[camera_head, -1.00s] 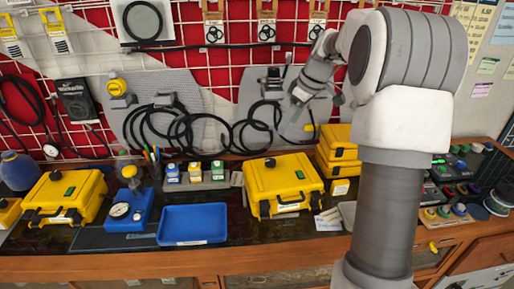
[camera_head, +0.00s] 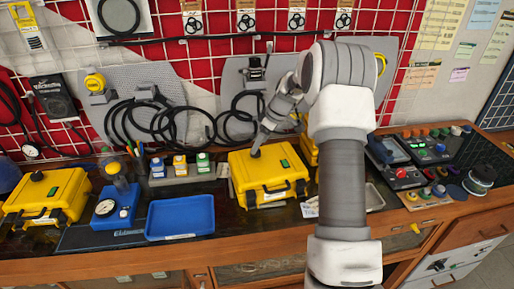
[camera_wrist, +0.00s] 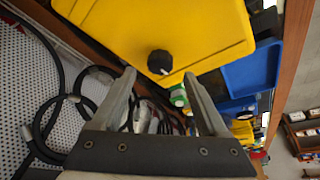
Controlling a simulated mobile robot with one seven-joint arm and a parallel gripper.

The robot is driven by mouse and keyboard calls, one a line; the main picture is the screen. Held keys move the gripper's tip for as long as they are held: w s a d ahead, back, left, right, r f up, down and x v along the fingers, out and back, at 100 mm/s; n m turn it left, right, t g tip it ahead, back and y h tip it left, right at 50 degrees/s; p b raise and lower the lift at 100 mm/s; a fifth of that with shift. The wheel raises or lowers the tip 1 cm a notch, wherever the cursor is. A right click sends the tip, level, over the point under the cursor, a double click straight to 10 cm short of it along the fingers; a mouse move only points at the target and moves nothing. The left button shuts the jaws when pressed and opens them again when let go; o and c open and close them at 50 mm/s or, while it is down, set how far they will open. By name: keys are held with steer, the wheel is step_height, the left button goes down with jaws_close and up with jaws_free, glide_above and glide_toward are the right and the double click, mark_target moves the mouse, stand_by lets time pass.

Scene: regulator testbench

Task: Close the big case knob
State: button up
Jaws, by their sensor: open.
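A yellow case (camera_head: 275,190) stands shut on the bench near the middle of the head view, and it also fills the top of the wrist view (camera_wrist: 185,25). Its round black knob (camera_wrist: 159,62) is on the case top. My gripper (camera_wrist: 160,73) is open and empty. Its two fingertips lie left and right of the knob in the wrist view; I cannot tell how far above it they are. In the head view my gripper (camera_head: 258,146) is at the knob and hides most of it.
A second yellow case (camera_head: 62,190) with a black knob (camera_head: 37,176) stands at left. A blue gauge unit (camera_head: 116,211) and a blue tray (camera_head: 180,217) lie between the cases. Black hoses (camera_head: 150,118) hang behind. Control boxes (camera_head: 405,175) stand at right.

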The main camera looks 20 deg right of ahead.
steer(key=shift+x, duration=1.9)
jaws_close()
